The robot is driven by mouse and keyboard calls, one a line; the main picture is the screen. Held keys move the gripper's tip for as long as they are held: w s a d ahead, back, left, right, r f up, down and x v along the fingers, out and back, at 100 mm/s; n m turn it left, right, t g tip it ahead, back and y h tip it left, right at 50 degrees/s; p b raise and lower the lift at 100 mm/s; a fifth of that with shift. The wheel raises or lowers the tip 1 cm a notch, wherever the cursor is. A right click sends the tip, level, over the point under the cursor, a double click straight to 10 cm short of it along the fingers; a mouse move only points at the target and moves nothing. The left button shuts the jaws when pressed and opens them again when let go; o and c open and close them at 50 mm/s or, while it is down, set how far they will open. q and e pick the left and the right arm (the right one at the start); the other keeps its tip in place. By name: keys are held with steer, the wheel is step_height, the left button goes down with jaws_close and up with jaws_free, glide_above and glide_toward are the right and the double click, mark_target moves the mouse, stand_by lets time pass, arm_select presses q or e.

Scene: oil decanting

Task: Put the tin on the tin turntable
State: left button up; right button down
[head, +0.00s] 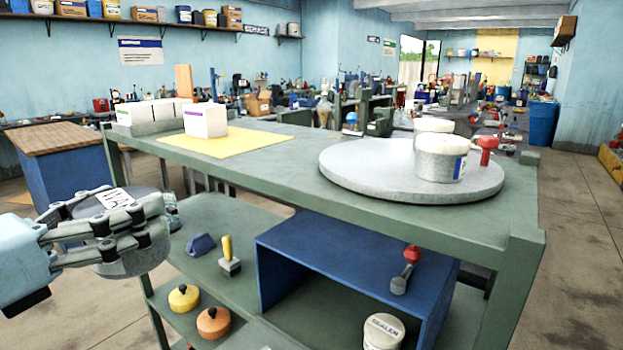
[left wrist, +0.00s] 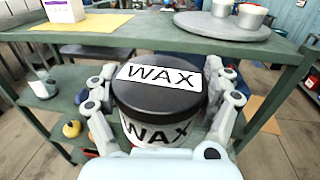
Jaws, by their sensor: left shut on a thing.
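The tin (left wrist: 160,95) has a black lid and white labels reading WAX. In the head view it (head: 115,198) is at the left, held in the air beside the left end of the green bench. My left gripper (head: 160,214) is shut around its sides, with fingers on both sides in the left wrist view (left wrist: 160,85). Part of the tin is hidden by the fingers. The tin turntable (head: 350,172) is a flat grey disc on the right part of the bench top, well apart from the tin. It also shows in the left wrist view (left wrist: 215,28). My right gripper is not in view.
The disc's left side is clear. White boxes (head: 205,120) and a yellow mat (head: 230,143) occupy the bench's left. A blue open box (head: 350,245) sits on the lower shelf.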

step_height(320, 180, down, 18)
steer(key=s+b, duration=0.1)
steer(key=b, duration=1.5)
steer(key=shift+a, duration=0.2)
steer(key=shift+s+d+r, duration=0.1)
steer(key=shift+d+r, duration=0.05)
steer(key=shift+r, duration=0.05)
